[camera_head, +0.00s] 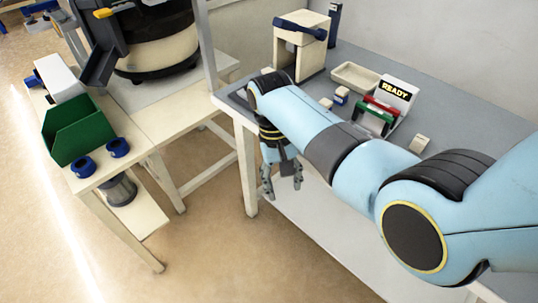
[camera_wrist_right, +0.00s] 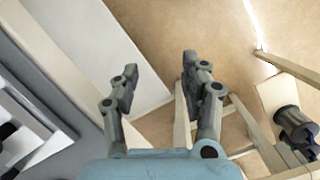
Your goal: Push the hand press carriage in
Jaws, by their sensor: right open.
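The hand press (camera_head: 301,58) stands at the back of the grey-topped bench, a cream frame with a dark blue handle across its top. Its carriage cannot be made out clearly; my right arm covers part of the bench in front of the press. My right gripper (camera_head: 283,183) hangs in front of the bench's near edge, fingers pointing down, apart from the press. In the wrist view the right gripper (camera_wrist_right: 160,70) is open with nothing between its fingers. The press does not show clearly there. My left gripper is not in view.
A cream tray (camera_head: 355,77), a READY sign (camera_head: 397,92) and small blocks lie on the grey bench (camera_head: 440,110). On the left, a cream table holds a green bin (camera_head: 77,130) and two blue rings (camera_head: 118,147). A bowl feeder (camera_head: 157,45) stands behind. Floor between is clear.

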